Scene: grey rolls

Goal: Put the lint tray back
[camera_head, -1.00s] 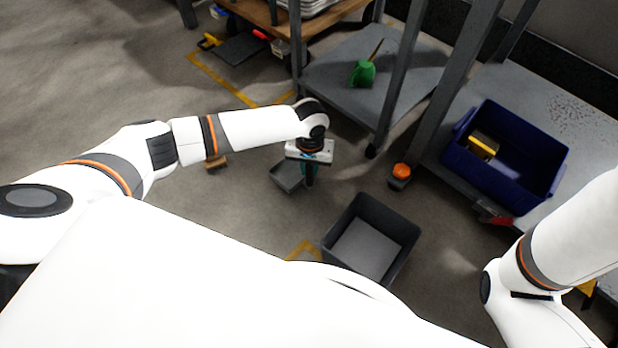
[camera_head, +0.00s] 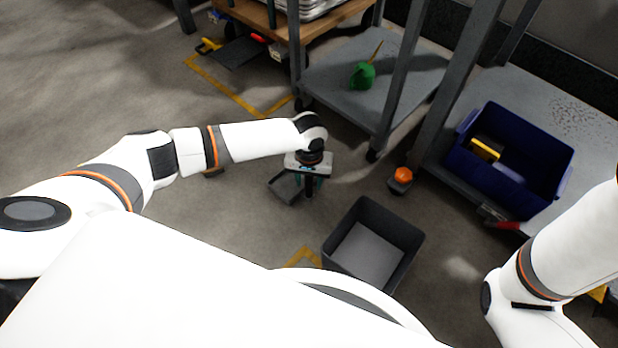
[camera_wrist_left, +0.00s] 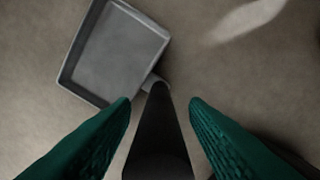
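The lint tray is a shallow grey pan (camera_head: 285,188) on the floor, with a dark upright handle (camera_head: 309,189) at its near right side. In the left wrist view the pan (camera_wrist_left: 117,52) is at the upper left and the handle (camera_wrist_left: 157,140) rises towards the camera. My left gripper (camera_head: 311,186) is over the handle. In the wrist view its two green fingers (camera_wrist_left: 160,103) are apart on either side of the handle, with a gap on each side. My right gripper is out of view; only part of its arm shows at the right.
An open grey bin (camera_head: 372,243) stands on the floor just right of the tray. An orange-topped object (camera_head: 402,176) is beyond it. A shelf (camera_head: 340,90) holds a green can (camera_head: 363,74). A blue crate (camera_head: 520,170) is on the right.

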